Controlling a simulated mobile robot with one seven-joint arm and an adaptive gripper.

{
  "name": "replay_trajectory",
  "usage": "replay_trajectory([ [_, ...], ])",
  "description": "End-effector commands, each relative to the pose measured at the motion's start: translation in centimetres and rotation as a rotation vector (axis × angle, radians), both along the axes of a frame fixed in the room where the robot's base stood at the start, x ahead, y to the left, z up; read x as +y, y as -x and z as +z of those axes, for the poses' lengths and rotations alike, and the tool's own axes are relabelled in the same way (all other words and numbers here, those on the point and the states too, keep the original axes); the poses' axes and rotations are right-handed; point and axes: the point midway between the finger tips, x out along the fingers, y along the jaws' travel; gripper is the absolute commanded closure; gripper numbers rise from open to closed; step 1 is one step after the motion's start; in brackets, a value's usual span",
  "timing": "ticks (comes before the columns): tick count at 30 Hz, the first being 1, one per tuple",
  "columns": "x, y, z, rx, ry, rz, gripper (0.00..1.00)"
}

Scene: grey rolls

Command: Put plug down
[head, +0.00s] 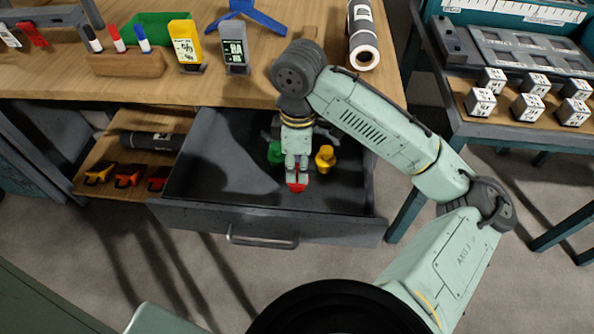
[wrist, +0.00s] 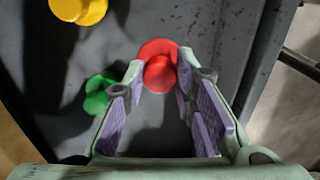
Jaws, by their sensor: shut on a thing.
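A red plug (head: 297,184) is at the tips of my gripper (head: 297,168), inside the open grey drawer (head: 222,190). The wrist view shows the red plug (wrist: 159,66) between the fingertips of my gripper (wrist: 158,76), which is shut on it. I cannot tell whether the plug touches the drawer floor. A green plug (head: 274,153) stands behind and left of my gripper in the head view. A yellow plug (head: 325,158) stands to its right. The wrist view also shows the green plug (wrist: 98,94) and the yellow plug (wrist: 80,10).
The wooden table (head: 230,88) lies above the drawer, with a pen block (head: 125,64), a yellow box (head: 186,46) and a grey roll (head: 362,40). Bare drawer floor lies left of the plugs. A second table (head: 480,130) with white cubes stands at right.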

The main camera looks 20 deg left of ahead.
Motion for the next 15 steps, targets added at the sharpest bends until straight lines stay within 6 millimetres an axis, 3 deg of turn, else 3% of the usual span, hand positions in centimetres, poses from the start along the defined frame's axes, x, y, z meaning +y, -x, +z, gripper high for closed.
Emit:
replay_trajectory([
  [6, 0.0, 0.0, -2.7, 0.002, -0.002, -0.001, 0.93],
  [15, 0.0, 0.0, -3.0, 0.001, -0.001, 0.0, 0.93],
])
